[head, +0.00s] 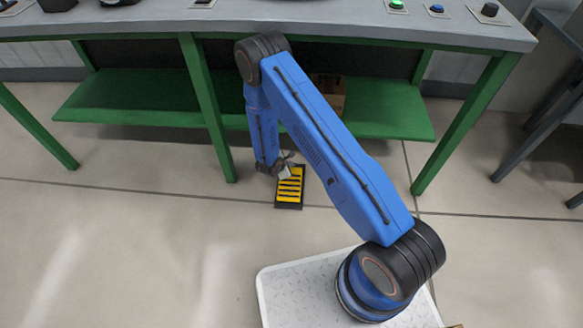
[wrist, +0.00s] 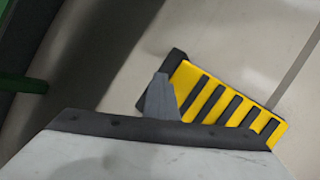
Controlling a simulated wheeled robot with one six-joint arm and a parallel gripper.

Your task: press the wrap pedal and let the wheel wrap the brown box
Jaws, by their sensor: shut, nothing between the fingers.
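The wrap pedal (head: 290,190) is a black and yellow striped plate on the floor under the front edge of the bench. My gripper (head: 286,170) is down at its far end, shut and empty. In the wrist view the pedal (wrist: 225,105) lies behind the gripper tip (wrist: 160,98), which overlaps the pedal's left end. I cannot tell whether the tip touches it. A brown box (head: 328,95) stands on the green lower shelf, partly hidden behind my arm; I cannot tell if it is the task's box. No wheel is in view.
The grey bench top (head: 350,32) carries a green button (head: 397,5), a blue button (head: 436,9) and a black knob (head: 489,10). Green bench legs (head: 208,110) stand left and right of the pedal. Dark stool legs (head: 540,130) are at the right. The floor at left is clear.

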